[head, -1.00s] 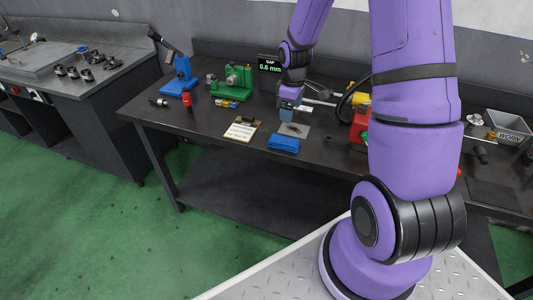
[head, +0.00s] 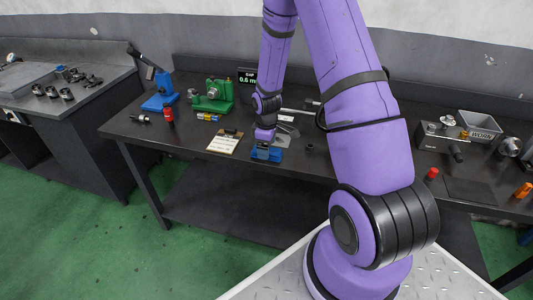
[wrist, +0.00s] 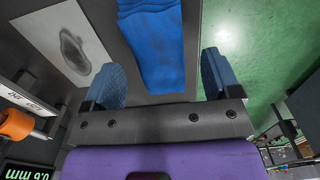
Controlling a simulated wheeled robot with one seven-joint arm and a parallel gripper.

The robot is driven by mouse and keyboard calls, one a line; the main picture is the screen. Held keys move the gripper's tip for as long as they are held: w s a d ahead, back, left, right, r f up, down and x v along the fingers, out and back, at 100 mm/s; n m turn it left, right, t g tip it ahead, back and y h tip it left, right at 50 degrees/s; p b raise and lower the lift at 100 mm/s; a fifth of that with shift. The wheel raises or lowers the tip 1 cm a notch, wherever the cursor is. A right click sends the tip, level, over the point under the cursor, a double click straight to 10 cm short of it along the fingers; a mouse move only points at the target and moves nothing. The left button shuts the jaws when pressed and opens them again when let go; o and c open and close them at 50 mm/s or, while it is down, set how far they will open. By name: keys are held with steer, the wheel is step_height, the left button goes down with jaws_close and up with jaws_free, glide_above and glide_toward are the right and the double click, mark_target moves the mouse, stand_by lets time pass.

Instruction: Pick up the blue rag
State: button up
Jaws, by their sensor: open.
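The blue rag (head: 276,156) lies folded on the dark workbench near its front edge, partly hidden by my gripper in the head view. My gripper (head: 264,147) is over the rag, pointing down. In the wrist view my gripper (wrist: 160,80) is open, with one blue finger pad to each side of the rag's near end in the picture. Nothing is held. I cannot tell how far the fingertips are above the rag.
A pale sheet with a dark smudge (wrist: 66,40) lies beside the rag. A clipboard (head: 225,142) lies left of it. The bench edge and green floor are close to the rag.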

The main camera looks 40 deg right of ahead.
steer(key=shift+f, duration=1.1)
steer(key=c, duration=1)
steer(key=shift+r, duration=0.1)
